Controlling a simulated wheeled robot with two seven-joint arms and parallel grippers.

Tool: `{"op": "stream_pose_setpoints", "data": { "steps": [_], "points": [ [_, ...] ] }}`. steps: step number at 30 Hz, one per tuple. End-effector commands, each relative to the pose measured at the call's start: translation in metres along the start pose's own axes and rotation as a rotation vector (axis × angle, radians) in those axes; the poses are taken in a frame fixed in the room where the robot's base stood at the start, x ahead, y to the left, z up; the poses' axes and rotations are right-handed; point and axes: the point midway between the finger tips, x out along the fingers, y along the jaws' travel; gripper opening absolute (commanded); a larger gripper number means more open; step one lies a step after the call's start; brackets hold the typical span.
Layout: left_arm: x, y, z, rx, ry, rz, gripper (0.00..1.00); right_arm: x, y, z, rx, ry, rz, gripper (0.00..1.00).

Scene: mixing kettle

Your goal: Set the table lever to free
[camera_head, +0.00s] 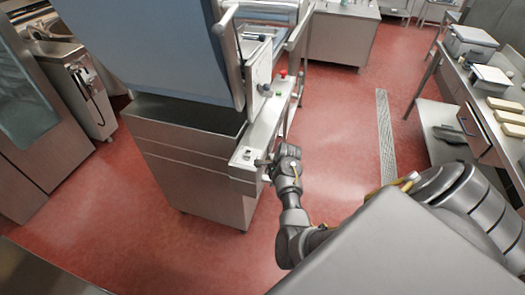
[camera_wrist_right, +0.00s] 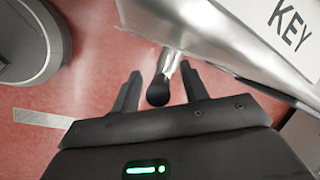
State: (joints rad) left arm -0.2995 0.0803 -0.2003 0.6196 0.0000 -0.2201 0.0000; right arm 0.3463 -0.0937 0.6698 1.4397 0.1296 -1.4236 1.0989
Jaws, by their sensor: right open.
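A short metal lever with a black knob (camera_wrist_right: 158,91) sticks out from the edge of a steel panel in the right wrist view. My right gripper (camera_wrist_right: 160,90) is open, with one finger on each side of the knob and a visible gap to each. In the head view my right gripper (camera_head: 264,164) is at the front corner of the kettle's control console (camera_head: 244,156); the lever is too small there to make out clearly. Whether the fingers touch the lever's stem I cannot tell. My left gripper is not in view.
The large mixing kettle (camera_head: 150,45) stands on a steel base (camera_head: 190,165). The console carries a red button (camera_head: 283,73) further back. A label reading "KEY" (camera_wrist_right: 290,25) is near the lever. A table with trays (camera_head: 490,80) stands at the right. Red floor is clear between.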

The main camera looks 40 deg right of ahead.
Motion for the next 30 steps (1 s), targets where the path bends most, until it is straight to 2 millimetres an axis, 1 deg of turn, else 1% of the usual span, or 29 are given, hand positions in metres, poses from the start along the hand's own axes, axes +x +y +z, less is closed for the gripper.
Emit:
{"op": "stream_pose_setpoints", "data": {
  "steps": [9, 13, 18, 30],
  "points": [
    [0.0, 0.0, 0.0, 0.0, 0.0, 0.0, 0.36, -0.041, 0.0, 0.0, 0.0, 0.002, -0.003, 0.44],
    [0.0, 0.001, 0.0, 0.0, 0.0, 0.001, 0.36, -0.053, 0.0, 0.0, 0.001, 0.001, -0.002, 0.44],
    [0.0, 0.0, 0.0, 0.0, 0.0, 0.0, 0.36, -0.059, 0.001, 0.0, 0.001, 0.0, -0.001, 0.44],
    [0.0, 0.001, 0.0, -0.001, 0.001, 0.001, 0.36, -0.059, 0.001, 0.0, 0.001, 0.0, 0.0, 0.44]
  ]
}}
